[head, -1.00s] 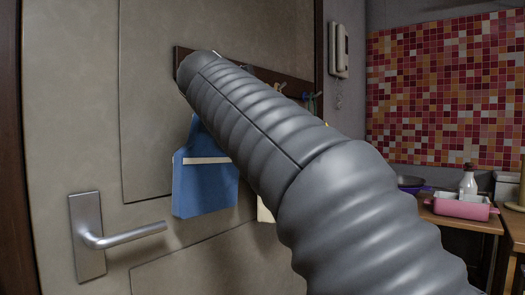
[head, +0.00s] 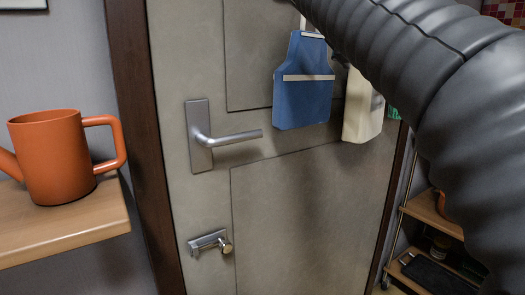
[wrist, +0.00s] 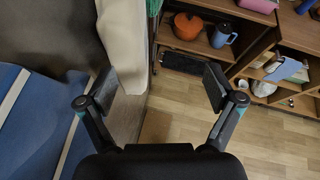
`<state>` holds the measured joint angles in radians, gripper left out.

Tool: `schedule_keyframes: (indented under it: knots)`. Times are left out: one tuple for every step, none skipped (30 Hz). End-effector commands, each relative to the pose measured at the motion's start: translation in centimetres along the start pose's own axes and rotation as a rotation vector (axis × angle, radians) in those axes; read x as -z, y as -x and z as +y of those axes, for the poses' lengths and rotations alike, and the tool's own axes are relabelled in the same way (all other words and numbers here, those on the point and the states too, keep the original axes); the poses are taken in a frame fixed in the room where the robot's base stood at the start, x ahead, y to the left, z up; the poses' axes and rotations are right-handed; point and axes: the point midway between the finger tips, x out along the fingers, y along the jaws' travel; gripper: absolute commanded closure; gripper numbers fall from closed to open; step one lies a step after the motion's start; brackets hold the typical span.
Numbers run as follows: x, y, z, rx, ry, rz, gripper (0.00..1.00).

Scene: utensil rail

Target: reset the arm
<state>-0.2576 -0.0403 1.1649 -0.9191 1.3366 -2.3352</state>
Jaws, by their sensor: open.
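My gripper (wrist: 160,90) shows in the wrist view with its two fingers spread wide and nothing between them. It is out of sight in the head view, where only my grey ribbed arm crosses the upper right. A blue apron (head: 304,85) with a white band hangs on the door (head: 300,200), left of my arm. It also shows at the left of the wrist view (wrist: 30,115), left of my gripper. A cream cloth item (head: 362,108) hangs beside it, partly behind my arm. In the wrist view the cream item (wrist: 122,40) hangs just beyond the left finger.
The door has a lever handle (head: 228,138) and a lower latch (head: 210,241). An orange watering can (head: 55,155) stands on a wooden shelf (head: 70,232) at left. Shelves with an orange pot (wrist: 188,27) and a blue jug (wrist: 221,36) stand beyond my gripper. Wood floor (wrist: 190,125) is clear.

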Motion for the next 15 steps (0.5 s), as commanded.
schedule_keyframes:
  knots:
    - [0.3,-0.1,-0.3,-0.003,-0.026,0.008,0.09]
    - [0.7,-0.1,-0.4,-0.007,-0.044,0.015,0.09]
    - [1.1,-0.2,-0.4,-0.012,-0.07,0.024,0.09]
    - [1.6,-0.3,-0.5,-0.017,-0.094,0.033,0.09]
    - [1.9,-0.4,-0.6,-0.022,-0.119,0.04,0.09]
    - [2.6,-0.5,-0.7,-0.029,-0.155,0.055,0.09]
    - [3.1,-0.5,-0.8,-0.033,-0.184,0.065,0.09]
    - [3.7,-0.6,-0.9,-0.038,-0.216,0.077,0.09]
    - [4.5,-0.7,-1.0,-0.043,-0.26,0.094,0.09]
    - [5.1,-0.7,-1.1,-0.048,-0.296,0.108,0.09]
    - [5.8,-0.8,-1.3,-0.051,-0.338,0.123,0.09]
    - [7.0,-0.9,-1.5,-0.055,-0.396,0.148,0.09]
    - [7.9,-0.9,-1.7,-0.057,-0.446,0.167,0.09]
    - [8.9,-1.0,-1.9,-0.059,-0.5,0.19,0.09]
    - [10.6,-1.1,-2.2,-0.058,-0.581,0.223,0.09]
